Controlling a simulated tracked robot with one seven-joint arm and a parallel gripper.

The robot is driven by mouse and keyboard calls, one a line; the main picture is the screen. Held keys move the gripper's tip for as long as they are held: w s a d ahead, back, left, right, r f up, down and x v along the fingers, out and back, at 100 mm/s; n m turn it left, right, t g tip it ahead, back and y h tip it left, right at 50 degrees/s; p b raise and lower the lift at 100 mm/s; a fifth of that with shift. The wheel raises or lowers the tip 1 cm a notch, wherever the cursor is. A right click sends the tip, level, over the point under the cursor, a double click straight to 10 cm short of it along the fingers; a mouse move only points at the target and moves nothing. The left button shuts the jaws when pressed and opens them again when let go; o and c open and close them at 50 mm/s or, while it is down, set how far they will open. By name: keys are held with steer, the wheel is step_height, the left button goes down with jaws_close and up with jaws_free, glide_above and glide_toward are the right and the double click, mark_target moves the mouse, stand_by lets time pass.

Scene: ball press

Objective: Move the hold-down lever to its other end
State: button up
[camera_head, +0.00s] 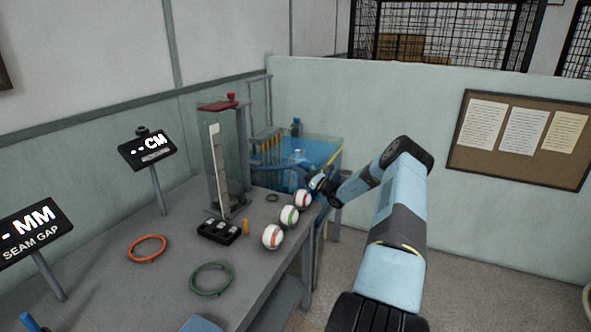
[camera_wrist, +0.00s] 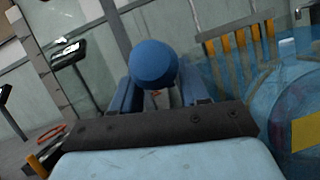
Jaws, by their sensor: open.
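A round blue knob (camera_wrist: 154,64), which looks like the end of the hold-down lever, stands straight ahead in the wrist view. My gripper (camera_wrist: 157,84) is open, with one finger on each side of the knob's lower part. I cannot tell whether either finger touches it. In the head view my gripper (camera_head: 318,183) is beyond the table's right edge, near the blue tank. The lever's shaft is mostly hidden, and I cannot make out which end of its travel it is at.
A blue tank (camera_head: 325,152) and a rack of yellow bars (camera_head: 266,140) are close by. Orange (camera_head: 147,248) and green (camera_head: 211,278) rings lie flat.

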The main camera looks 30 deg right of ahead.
steer(key=shift+x, duration=0.8)
jaws_close()
